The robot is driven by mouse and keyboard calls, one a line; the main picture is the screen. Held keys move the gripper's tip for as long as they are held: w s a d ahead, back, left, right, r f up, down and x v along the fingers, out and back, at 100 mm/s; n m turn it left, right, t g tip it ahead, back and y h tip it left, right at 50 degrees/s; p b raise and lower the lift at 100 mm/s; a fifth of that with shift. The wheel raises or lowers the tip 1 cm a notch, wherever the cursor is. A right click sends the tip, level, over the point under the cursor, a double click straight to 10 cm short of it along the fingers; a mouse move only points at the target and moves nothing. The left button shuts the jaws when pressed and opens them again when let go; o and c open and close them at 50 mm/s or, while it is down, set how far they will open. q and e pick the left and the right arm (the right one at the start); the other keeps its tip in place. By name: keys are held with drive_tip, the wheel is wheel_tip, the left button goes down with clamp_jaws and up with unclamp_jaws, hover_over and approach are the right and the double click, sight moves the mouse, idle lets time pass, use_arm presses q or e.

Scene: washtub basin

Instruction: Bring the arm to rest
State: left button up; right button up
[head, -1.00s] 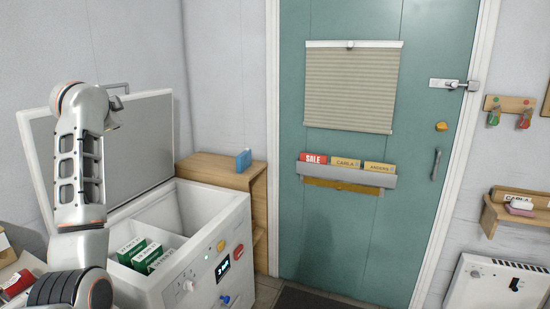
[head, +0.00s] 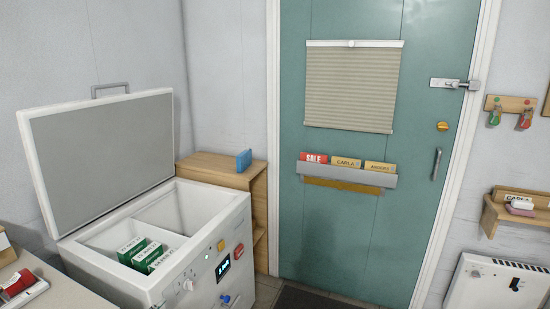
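Neither of my arms nor grippers shows in the head view now. The white chest (head: 205,262) stands at the left with its grey-lined lid (head: 105,155) raised. Green-and-white boxes (head: 146,257) sit in its near compartment. The farther compartment (head: 175,215) shows no objects in the part that I can see.
A wooden shelf unit (head: 217,172) with a blue item (head: 243,160) on top stands behind the chest. A counter (head: 60,290) with a red-and-white item (head: 18,285) is at lower left. A teal door (head: 330,240) is ahead. A white heater (head: 500,285) is at lower right.

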use_arm(q)
drive_tip(key=s+d+f+n+h, duration=0.1)
drive_tip(key=s+d+f, duration=0.2)
drive_tip(key=s, duration=0.6)
drive_tip(key=s+d+f+n+g+h, duration=0.1)
drive_tip(key=s+d+f, duration=0.3)
drive_tip(key=s, duration=0.5)
drive_tip(key=s+d+f+n+h, duration=0.1)
drive_tip(key=s+d+f, duration=0.2)
drive_tip(key=s, duration=0.6)
wheel_tip(320, 180, down, 2)
drive_tip(key=shift+d+f+n+g, duration=0.1)
drive_tip(key=shift+d+n+g, duration=0.1)
drive_tip(key=shift+n+g, duration=0.1)
